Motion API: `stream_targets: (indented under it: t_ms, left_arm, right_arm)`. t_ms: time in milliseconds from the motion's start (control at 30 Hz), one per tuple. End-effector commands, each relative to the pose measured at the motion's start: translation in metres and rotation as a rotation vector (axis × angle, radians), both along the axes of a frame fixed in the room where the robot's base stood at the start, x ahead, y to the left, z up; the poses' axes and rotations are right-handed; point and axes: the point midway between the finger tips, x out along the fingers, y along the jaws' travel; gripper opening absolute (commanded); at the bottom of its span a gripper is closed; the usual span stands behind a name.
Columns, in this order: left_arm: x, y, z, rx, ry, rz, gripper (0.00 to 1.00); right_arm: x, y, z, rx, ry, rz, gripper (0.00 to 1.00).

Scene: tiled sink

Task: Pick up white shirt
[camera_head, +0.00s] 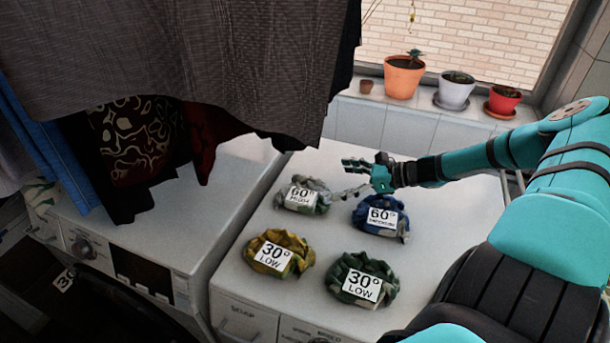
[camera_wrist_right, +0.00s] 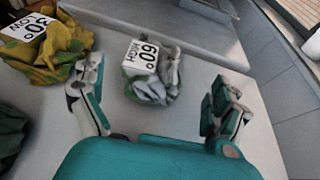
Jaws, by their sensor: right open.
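The white shirt (camera_head: 308,196) is a crumpled white-grey bundle with green patches and a "60° HIGH" label. It lies at the back left of the right-hand machine top. My right gripper (camera_head: 352,178) is open and empty just to its right, fingers pointing left toward it. In the right wrist view the shirt (camera_wrist_right: 155,78) lies ahead between the two spread fingers (camera_wrist_right: 160,75), apart from both. My left gripper is not in view.
A blue bundle (camera_head: 383,222), a yellow bundle (camera_head: 281,256) and a dark green bundle (camera_head: 361,284) share the machine top (camera_head: 325,235). Dark clothes (camera_head: 200,70) hang at the upper left. Plant pots (camera_head: 403,79) stand on the windowsill.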

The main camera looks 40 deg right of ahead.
Motion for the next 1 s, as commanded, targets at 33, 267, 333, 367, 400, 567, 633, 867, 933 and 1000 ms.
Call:
stream_targets:
  t_ms: [33, 267, 333, 367, 400, 567, 633, 867, 933, 1000]
  left_arm:
    - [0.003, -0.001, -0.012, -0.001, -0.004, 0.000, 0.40]
    - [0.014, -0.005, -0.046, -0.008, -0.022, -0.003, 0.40]
    - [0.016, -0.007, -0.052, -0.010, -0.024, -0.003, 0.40]
    - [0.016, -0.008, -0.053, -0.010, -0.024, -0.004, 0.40]
    - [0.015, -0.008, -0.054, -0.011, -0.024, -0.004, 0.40]
    - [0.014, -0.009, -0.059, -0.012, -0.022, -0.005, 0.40]
    - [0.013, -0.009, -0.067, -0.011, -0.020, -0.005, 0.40]
    - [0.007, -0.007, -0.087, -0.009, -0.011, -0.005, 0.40]
    - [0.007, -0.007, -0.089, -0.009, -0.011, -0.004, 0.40]
    - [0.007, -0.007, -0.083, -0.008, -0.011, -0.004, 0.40]
  right_arm:
    - [0.008, 0.005, -0.011, 0.003, -0.004, -0.001, 1.00]
    - [0.037, 0.022, -0.025, 0.001, -0.003, 0.001, 1.00]
    - [0.043, 0.025, -0.025, 0.001, -0.003, 0.000, 1.00]
    - [0.044, 0.025, -0.025, 0.000, -0.004, 0.001, 1.00]
    - [0.046, 0.026, -0.025, 0.000, -0.002, 0.000, 1.00]
    - [0.050, 0.028, -0.025, -0.001, -0.002, -0.001, 1.00]
    - [0.053, 0.031, -0.028, 0.000, -0.004, 0.001, 1.00]
    - [0.070, 0.044, -0.029, 0.001, -0.008, 0.000, 1.00]
    - [0.075, 0.047, -0.029, 0.001, -0.009, -0.002, 1.00]
    - [0.078, 0.048, -0.028, 0.003, -0.006, -0.003, 1.00]
